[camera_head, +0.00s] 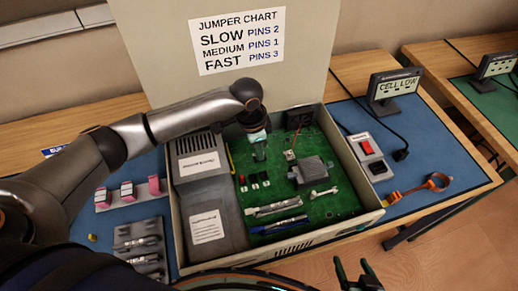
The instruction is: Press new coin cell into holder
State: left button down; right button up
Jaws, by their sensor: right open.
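My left gripper (259,155) reaches down over the green circuit board (276,185) inside the open case. Its fingers are small here, and I cannot tell whether they are open or shut, or whether they hold the coin cell. A small pale part with a reddish wire (290,155) sits on the board just right of these fingers; I cannot tell whether it is the cell holder. No coin cell can be made out clearly. My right gripper (358,274) is open and empty at the bottom edge, in front of the case.
The case's raised lid (160,60) carries a jumper chart. A display (395,85) reads "CELL LOW". A red-switch box (367,148) and an orange-ringed tool (436,182) lie right on the blue mat. Pink-marked blocks (128,192) and a grey rack (140,240) stand left.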

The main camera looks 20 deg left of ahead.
pick_arm(q)
jog(key=shift+s+f+p, duration=0.1)
jog(key=shift+p, duration=0.2)
jog(key=shift+f, duration=0.1)
dwell(0.5)
jog(key=c, duration=1)
grip_release()
jog(key=shift+s+f, duration=0.1)
jog(key=shift+f, duration=0.05)
jog(key=shift+d, duration=0.1)
jog(key=shift+s, duration=0.1)
jog(key=c, duration=0.3)
jog(key=o, duration=0.3)
jog(key=shift+w+r+p, duration=0.25)
jog(key=shift+r+p, duration=0.55)
jog(key=shift+p, duration=0.2)
